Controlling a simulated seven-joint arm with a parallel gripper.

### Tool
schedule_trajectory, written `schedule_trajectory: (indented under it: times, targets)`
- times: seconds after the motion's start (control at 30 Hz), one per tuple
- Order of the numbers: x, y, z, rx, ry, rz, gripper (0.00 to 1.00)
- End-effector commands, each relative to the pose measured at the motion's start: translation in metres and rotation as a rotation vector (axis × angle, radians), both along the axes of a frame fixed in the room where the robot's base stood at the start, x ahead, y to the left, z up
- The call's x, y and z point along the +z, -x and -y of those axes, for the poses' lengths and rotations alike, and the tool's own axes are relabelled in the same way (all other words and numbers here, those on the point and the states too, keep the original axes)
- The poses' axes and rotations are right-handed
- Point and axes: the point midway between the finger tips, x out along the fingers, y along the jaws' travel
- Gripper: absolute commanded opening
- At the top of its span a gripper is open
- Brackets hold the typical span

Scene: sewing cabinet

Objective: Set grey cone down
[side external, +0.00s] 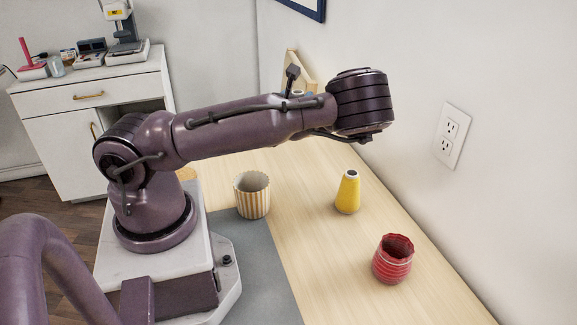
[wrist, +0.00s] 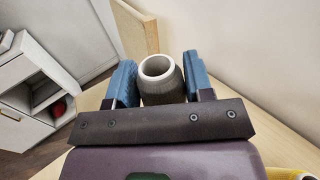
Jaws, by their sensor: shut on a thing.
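In the wrist view the grey cone (wrist: 160,82), a hollow pale grey piece with a round open top, sits between the two blue finger pads of my gripper (wrist: 161,80). My gripper is shut on it. The cone's lower part is hidden, so I cannot tell if it touches the table. In the side view my gripper and the cone are mostly hidden behind my arm.
On the wooden table (side external: 310,240) stand a striped cup (side external: 252,197), a yellow cone-shaped vase (side external: 348,193) and a red ridged pot (side external: 392,262). A wooden board (wrist: 137,30) stands beyond the cone. A wall borders the table on the right. A white cabinet (side external: 85,110) is at the back left.

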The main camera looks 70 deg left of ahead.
Motion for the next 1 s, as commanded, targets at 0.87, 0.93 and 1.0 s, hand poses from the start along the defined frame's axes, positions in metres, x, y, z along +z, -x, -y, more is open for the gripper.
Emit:
schedule_trajectory:
  times: [0.87, 0.93, 1.0]
  targets:
    - [-0.078, 0.028, -0.009, 0.584, 0.002, -0.005, 0.23]
    - [-0.087, 0.027, -0.008, 0.578, -0.002, -0.007, 0.23]
    - [-0.094, 0.026, -0.008, 0.577, -0.003, -0.006, 0.23]
